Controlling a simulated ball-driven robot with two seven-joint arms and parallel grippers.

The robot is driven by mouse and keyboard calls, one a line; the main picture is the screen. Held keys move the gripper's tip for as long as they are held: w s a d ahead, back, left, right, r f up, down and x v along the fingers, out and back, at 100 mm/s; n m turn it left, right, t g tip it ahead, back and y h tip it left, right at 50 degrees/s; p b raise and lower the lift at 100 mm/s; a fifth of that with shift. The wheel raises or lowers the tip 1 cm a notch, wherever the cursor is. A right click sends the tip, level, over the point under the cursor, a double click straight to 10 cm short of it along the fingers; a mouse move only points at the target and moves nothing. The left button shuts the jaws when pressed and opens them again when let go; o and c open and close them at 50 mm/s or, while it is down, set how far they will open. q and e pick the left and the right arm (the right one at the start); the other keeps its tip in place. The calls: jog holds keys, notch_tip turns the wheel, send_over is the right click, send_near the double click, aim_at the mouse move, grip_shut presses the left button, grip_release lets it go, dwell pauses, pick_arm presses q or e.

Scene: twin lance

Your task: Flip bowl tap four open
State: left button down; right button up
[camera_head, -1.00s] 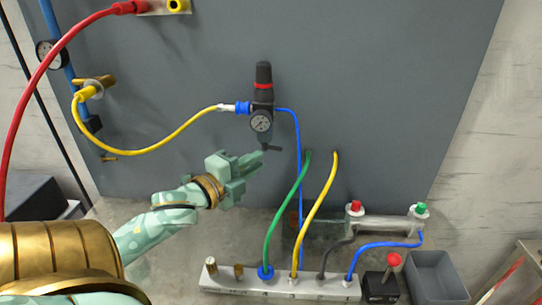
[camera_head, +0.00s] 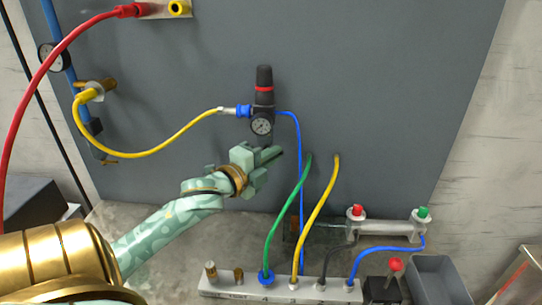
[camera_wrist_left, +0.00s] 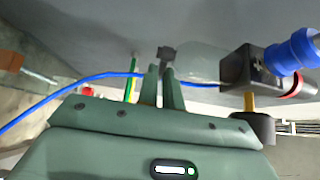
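The pressure regulator (camera_head: 263,100) hangs on the grey panel, with a black knob, a red ring and a round gauge (camera_head: 262,124). In the left wrist view, its clear bowl (camera_wrist_left: 197,63) extends left from the black body, with a small dark tap (camera_wrist_left: 166,53) at its end. My left gripper (camera_head: 275,155) is just below the gauge in the head view and hides the tap area. In the wrist view, its two fingers (camera_wrist_left: 161,70) stand with a narrow gap between them, tips close to the tap. I cannot tell whether they touch it. My right gripper is out of view.
A blue hose (camera_head: 300,180) runs down beside the gripper. Green (camera_head: 286,215) and yellow (camera_head: 319,220) hoses rise from the manifold (camera_head: 250,286) below. A yellow hose (camera_head: 165,150) joins the regulator at left. A grey bin (camera_head: 440,280) stands at lower right.

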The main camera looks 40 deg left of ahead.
pick_arm(q)
jog(key=n+y+p, duration=0.1)
jog(key=y+p, duration=0.1)
jog(key=w+n+g+y+p, duration=0.1)
jog(key=n+y+p, duration=0.1)
jog(key=p, duration=0.1)
jog(key=shift+d+y, duration=0.1)
jog(key=shift+y, duration=0.3)
jog(key=shift+s+f, duration=0.1)
jog(key=c, duration=1.8)
grip_release()
jog(key=shift+c, duration=0.2)
